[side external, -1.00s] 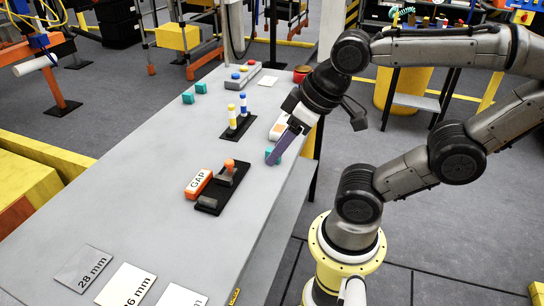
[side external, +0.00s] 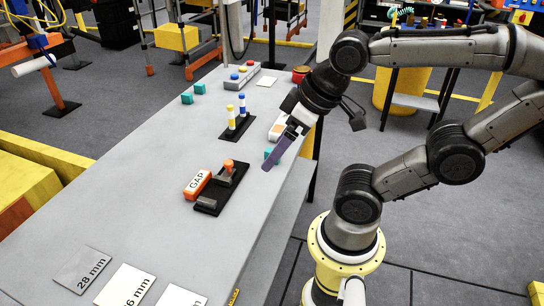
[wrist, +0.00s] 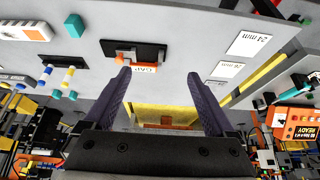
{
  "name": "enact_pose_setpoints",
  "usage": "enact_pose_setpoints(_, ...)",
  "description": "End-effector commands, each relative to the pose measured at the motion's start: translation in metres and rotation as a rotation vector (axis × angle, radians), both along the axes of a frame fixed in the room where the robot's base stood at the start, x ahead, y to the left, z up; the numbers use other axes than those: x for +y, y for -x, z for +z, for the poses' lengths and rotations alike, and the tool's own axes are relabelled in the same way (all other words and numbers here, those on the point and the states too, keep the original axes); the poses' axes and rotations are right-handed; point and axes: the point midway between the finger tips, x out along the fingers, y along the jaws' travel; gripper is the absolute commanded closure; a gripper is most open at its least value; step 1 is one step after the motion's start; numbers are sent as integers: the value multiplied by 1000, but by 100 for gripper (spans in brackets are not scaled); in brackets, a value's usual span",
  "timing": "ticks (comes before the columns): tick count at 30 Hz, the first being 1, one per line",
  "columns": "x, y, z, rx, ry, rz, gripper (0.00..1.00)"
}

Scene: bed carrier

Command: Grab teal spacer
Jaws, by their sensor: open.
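Three teal spacers are on the grey table. One teal spacer (side external: 267,153) is near my gripper in the side view, partly hidden behind my purple fingers. Two more, a left spacer (side external: 187,97) and a right spacer (side external: 200,88), sit toward the far edge. My gripper (side external: 267,166) is open and empty, pointing down and left. In the wrist view my gripper (wrist: 158,78) has its fingers wide apart with no spacer between them. A near teal spacer (wrist: 75,25) shows there, off to the left of the left finger, apart from it.
A black fixture with an orange GAP block (side external: 199,184) stands left of my gripper. A black stand with yellow and blue-topped pegs (side external: 237,122) is behind it. A white-and-orange device (side external: 279,127) lies near the right edge. Size plates (side external: 82,270) lie in front.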

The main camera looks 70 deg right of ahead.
Motion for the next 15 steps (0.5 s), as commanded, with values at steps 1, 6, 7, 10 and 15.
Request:
enact_pose_setpoints(1,0,0,0,0,0,0,10)
enact_pose_setpoints(6,0,0,0,0,-8,-15,10)
enact_pose_setpoints(7,0,0,0,1,-14,-26,10)
enact_pose_setpoints(10,0,0,3,-1,-51,-94,10)
enact_pose_setpoints(15,-5,-22,23,10,-150,-311,10)
